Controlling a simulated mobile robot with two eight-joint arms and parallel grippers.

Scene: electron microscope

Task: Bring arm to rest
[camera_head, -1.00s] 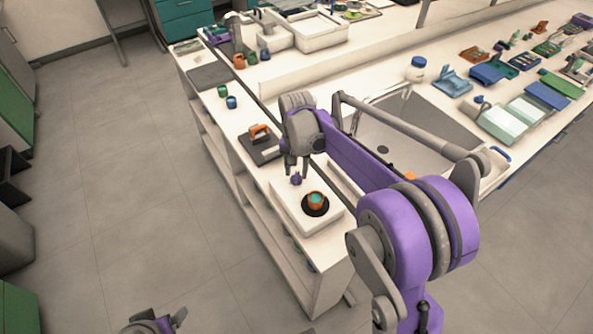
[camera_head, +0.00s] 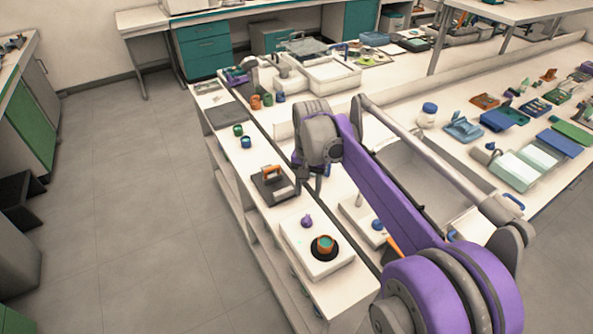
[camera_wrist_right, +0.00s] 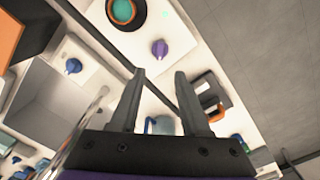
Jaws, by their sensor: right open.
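My right arm (camera_head: 385,190) comes in from the right over the white bench. Its gripper (camera_head: 313,182) hangs above the bench; in the right wrist view its two dark fingers (camera_wrist_right: 160,78) are apart with nothing held between them. A white device (camera_head: 297,250) stands below on the bench. It carries a purple knob (camera_head: 306,220) and an orange cup with teal contents (camera_head: 325,243) on a black disc. The purple knob (camera_wrist_right: 159,48) and the cup (camera_wrist_right: 122,10) lie beyond the fingertips in the wrist view. My left gripper is out of view.
A second white device with a blue knob (camera_head: 377,224) stands partly behind my arm. A black device with an orange handle (camera_head: 271,183) sits near the bench edge. Green and blue cups (camera_head: 246,142) stand farther back. The floor (camera_head: 140,200) on the left is clear.

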